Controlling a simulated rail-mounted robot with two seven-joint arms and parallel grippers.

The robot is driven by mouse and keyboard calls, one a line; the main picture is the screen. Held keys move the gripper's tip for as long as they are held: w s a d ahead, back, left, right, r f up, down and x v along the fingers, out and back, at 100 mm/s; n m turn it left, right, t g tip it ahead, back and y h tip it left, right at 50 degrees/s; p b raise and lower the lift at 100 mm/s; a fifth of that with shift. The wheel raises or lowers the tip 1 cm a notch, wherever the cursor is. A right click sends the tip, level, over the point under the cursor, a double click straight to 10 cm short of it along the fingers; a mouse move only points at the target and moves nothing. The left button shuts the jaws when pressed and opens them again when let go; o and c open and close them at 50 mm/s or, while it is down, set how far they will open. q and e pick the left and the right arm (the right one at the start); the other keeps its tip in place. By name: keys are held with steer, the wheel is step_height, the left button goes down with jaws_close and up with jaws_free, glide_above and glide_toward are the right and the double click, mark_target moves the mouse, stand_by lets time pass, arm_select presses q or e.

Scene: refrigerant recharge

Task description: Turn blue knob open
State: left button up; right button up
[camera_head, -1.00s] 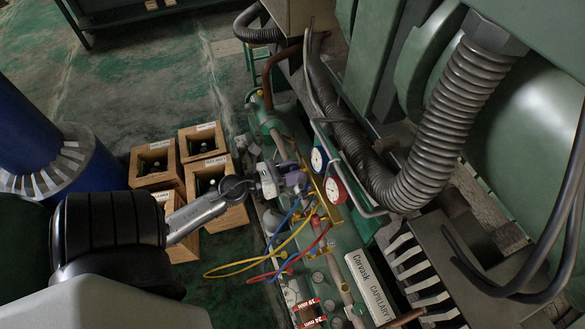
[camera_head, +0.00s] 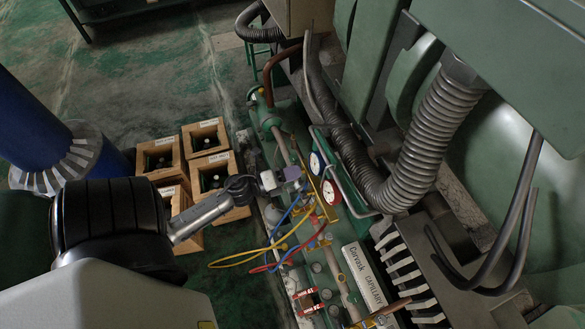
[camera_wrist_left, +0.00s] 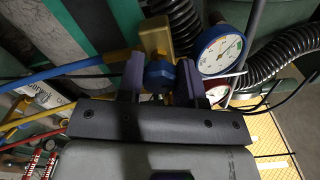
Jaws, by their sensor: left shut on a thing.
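The blue knob (camera_wrist_left: 159,76) sits on a yellow manifold block (camera_wrist_left: 155,36) in the left wrist view. My left gripper (camera_wrist_left: 160,80) has its two purple-grey fingers on either side of the knob, shut on it. In the head view my left gripper (camera_head: 287,174) is at the manifold, beside the blue gauge, and hides the knob there. The blue-rimmed gauge (camera_wrist_left: 220,52) is just right of the fingers in the wrist view; it also shows in the head view (camera_head: 316,163). The red gauge (camera_head: 331,192) is beside it. My right gripper is not in view.
Blue, yellow and red hoses (camera_head: 250,260) loop below the manifold. A grey corrugated duct (camera_head: 432,140) and green machinery stand to the right. Wooden crates (camera_head: 207,137) with bottles stand on the floor at left. A Corvask capillary box (camera_head: 364,275) lies at lower right.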

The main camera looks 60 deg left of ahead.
arm_select(q)
steer(key=n+p, duration=0.3)
steer(key=n, duration=0.2)
steer(key=shift+r, duration=0.1)
steer(key=shift+n+p, duration=0.6)
steer(key=shift+n, duration=0.3)
steer(key=o, duration=0.9)
steer(key=shift+f, duration=0.2)
steer(key=shift+s+a+b, duration=0.2)
steer(key=shift+s+b, duration=0.2)
steer(key=shift+s, duration=1.9)
steer(key=shift+s+a+b, duration=0.25)
steer(key=shift+s+b, duration=0.2)
steer(key=shift+s, duration=1.85)
steer(key=shift+s+a+b, duration=0.2)
steer(key=shift+s+b, duration=0.2)
steer(key=shift+s, duration=1.9)
